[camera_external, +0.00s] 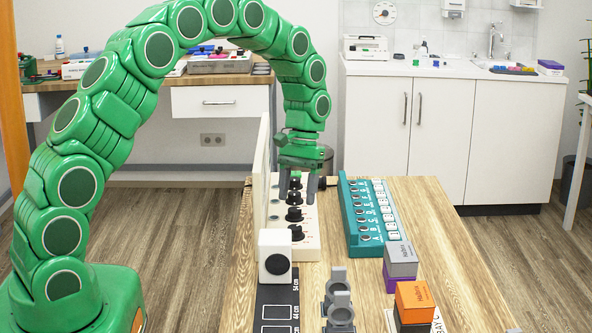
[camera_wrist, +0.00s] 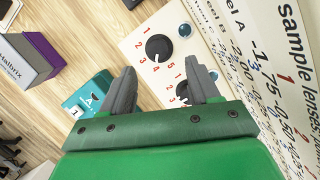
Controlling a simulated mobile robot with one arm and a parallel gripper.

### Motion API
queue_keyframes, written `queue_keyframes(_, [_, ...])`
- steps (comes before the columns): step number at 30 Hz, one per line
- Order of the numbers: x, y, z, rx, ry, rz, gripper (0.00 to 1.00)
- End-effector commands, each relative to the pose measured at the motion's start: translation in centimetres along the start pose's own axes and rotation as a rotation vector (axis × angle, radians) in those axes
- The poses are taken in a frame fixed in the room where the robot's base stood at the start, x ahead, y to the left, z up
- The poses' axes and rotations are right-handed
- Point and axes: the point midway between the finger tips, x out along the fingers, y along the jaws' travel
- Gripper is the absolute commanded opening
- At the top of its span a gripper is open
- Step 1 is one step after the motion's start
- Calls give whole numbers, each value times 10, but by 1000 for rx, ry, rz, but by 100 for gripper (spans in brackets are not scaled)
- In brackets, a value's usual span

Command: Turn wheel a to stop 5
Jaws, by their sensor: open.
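A pale panel (camera_external: 309,243) on the wooden table carries a row of black wheels, one of them the wheel (camera_external: 294,214) near its middle. I cannot read which is wheel a. In the wrist view one wheel (camera_wrist: 159,48) has red numbers 1 to 5 around it; its white mark seems to point near 4. Another wheel (camera_wrist: 182,90) shows between my fingers, partly hidden, its setting unclear. My gripper (camera_external: 298,194) is open over the far part of the panel, pointing down. In the wrist view my gripper (camera_wrist: 160,68) shows its two fingers apart, with nothing held.
A teal lettered rack (camera_external: 367,228) stands to the panel's right. A white board (camera_external: 261,185) stands upright along its left. A white box with a black disc (camera_external: 275,257), grey holders (camera_external: 338,298), a grey box (camera_external: 400,259) and an orange box (camera_external: 414,300) stand nearer the camera.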

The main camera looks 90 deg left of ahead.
Motion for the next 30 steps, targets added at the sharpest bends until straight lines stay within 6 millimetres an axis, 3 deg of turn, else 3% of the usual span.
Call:
queue_keyframes(9, [2, 22, 5, 632, -14, -236, 61])
queue_keyframes(15, [2, 34, 8, 934, -62, -349, 61])
queue_keyframes(23, [2, 37, 9, 1063, -92, -396, 61])
queue_keyframes(30, [18, 31, 7, 1062, -94, -395, 61])
